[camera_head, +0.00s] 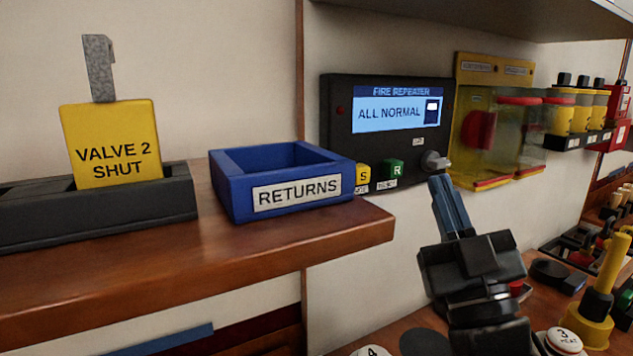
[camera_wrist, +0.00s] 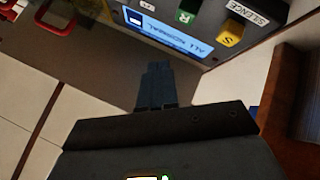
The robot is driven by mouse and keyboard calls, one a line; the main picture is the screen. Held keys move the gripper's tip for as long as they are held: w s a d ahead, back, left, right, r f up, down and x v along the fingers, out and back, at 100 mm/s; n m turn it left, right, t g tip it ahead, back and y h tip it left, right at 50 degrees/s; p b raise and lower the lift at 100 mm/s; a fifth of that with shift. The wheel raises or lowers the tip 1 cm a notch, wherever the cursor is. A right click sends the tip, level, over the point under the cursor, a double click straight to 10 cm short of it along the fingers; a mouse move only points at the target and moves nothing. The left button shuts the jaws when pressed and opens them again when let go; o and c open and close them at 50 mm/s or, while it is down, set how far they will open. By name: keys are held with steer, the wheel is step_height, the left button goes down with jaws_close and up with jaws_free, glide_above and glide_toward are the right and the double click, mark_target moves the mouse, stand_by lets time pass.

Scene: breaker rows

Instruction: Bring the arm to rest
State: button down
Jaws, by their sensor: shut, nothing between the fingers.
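My gripper (camera_head: 440,185) is shut and empty, with its blue fingers together. In the head view it points up, with its tips just below the knob (camera_head: 435,161) at the lower right of the fire repeater panel (camera_head: 343,140). I cannot tell whether the tips touch the knob. In the wrist view the shut fingers (camera_wrist: 157,70) point towards the panel (camera_wrist: 190,60), whose screen reads ALL NORMAL. The panel has a yellow S button (camera_head: 363,174) and a green R button (camera_head: 393,169).
A blue RETURNS tray (camera_head: 230,197) stands on the wooden shelf (camera_head: 330,236) left of my arm. A yellow VALVE 2 SHUT tag (camera_head: 113,140) stands in a dark holder (camera_head: 150,208). Yellow clear-fronted boxes (camera_head: 480,68) hang to the right. A yellow lever (camera_head: 610,270) rises at lower right.

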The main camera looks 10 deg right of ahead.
steer(key=s+f+m+g, duration=0.2)
steer(key=s+f+g, duration=0.4)
steer(key=s+f, duration=1.15)
steer(key=s+f+m+g, duration=0.1)
steer(key=s+f+g, duration=0.2)
steer(key=s, duration=0.7)
steer(key=s+f+g, duration=0.2)
steer(key=s+f, duration=0.3)
steer(key=s, duration=0.5)
steer(key=shift+a+f+m+g, duration=0.2)
steer(key=shift+a+m+g, duration=0.05)
steer(key=shift+m+g, duration=0.15)
steer(key=c, duration=1.9)
jaws_free()
